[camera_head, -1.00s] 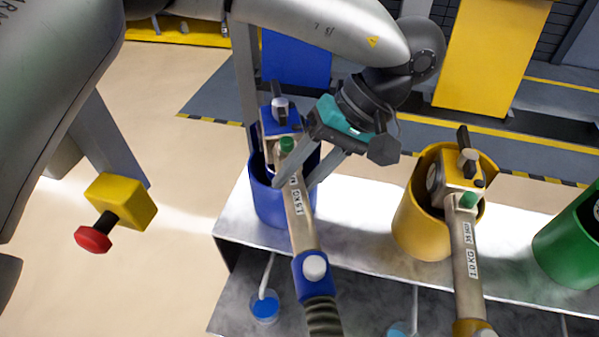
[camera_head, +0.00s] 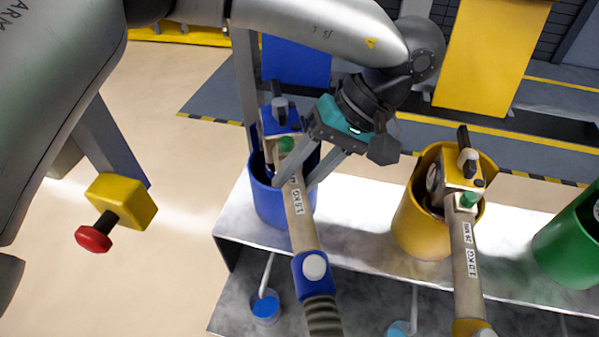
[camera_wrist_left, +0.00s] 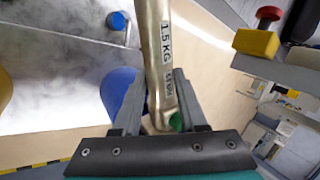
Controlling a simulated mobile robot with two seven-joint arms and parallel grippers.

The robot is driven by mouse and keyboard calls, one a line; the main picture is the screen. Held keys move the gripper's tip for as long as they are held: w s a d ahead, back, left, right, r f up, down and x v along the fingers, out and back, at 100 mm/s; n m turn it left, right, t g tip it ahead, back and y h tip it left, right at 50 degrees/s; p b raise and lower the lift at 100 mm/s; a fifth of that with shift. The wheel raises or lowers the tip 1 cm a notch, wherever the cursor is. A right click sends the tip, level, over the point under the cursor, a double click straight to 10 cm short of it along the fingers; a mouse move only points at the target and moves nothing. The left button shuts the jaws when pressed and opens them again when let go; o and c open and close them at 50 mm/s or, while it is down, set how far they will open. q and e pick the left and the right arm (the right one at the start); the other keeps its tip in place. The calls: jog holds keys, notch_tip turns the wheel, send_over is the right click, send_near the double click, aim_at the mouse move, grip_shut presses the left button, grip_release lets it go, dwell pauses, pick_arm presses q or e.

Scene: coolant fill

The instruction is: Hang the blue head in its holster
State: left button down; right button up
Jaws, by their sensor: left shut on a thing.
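The blue head (camera_head: 298,215) has a metal handle with a 1.5 KG label, a blue collar and a blue top block. Its upper end sits in the mouth of the blue holster (camera_head: 268,205), and its handle leans out over the rim toward the hose below. My left gripper (camera_head: 294,185) is shut on the handle, one finger on each side. The left wrist view shows the handle (camera_wrist_left: 157,75) between the fingers and part of the blue holster (camera_wrist_left: 117,90) beside them. How deep the head sits is hidden. My right gripper is not in view.
A yellow holster (camera_head: 420,228) with a yellow head (camera_head: 465,245) stands to the right on the same metal shelf (camera_head: 365,205). A green holster (camera_head: 570,245) is at the right edge. A red stop button on a yellow box (camera_head: 125,200) is at left.

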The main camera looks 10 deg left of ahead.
pick_arm(q)
jog(key=shift+f+b, duration=1.35)
jog(key=shift+f, duration=0.55)
jog(key=shift+c, duration=1.9)
grip_release()
jog(key=p+v, duration=0.2)
jog(key=v, duration=1.3)
jog(key=shift+r+p, duration=0.15)
jog(key=shift+p, duration=0.2)
jog(key=shift+d, duration=0.1)
